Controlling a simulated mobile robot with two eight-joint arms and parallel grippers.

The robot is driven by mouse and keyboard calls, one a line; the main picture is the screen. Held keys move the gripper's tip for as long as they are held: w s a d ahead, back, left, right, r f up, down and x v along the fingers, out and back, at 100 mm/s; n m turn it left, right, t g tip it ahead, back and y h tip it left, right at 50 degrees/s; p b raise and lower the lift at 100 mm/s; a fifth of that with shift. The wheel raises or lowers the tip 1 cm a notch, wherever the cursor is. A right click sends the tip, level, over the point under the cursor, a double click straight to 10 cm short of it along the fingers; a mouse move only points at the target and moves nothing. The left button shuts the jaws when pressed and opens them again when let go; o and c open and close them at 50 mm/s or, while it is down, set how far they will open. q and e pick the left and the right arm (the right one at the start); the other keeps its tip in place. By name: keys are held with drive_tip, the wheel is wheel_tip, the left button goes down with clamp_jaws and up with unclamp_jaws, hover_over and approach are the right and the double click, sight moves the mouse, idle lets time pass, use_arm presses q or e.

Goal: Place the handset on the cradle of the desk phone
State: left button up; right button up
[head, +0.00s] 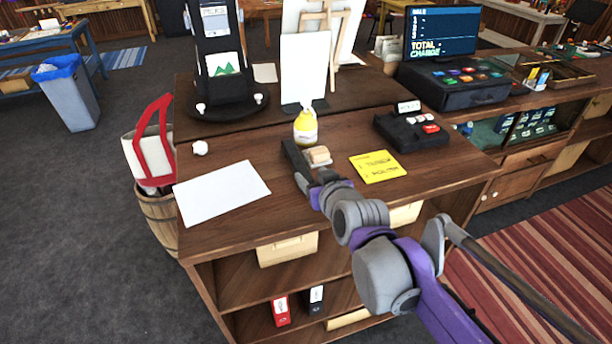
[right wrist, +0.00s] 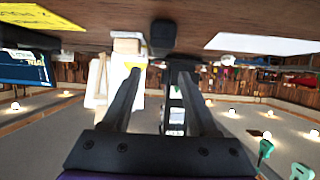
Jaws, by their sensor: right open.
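The handset (head: 293,155) is a dark bar on the wooden counter, left of a small cream block. In the right wrist view, which is upside down, the handset (right wrist: 163,36) shows as a black block just beyond the fingertips. My right gripper (head: 313,179) is at the near end of the handset. In the right wrist view my right gripper (right wrist: 157,68) is open, its two fingers apart with nothing clearly between them. The desk phone (head: 412,130) is a black base with a small white display and a red button, at the counter's right. My left gripper is out of view.
A cream block (head: 318,155) and a yellow bottle (head: 306,127) stand close by the handset. A yellow note (head: 378,166) lies between my gripper and the phone. White paper (head: 222,193) lies at the left. A black stand (head: 222,60) and white board (head: 305,70) rise behind.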

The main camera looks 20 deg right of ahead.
approach(296, 158)
drive_tip(key=shift+x, duration=3.8)
drive_tip(key=shift+s, duration=0.1)
clamp_jaws()
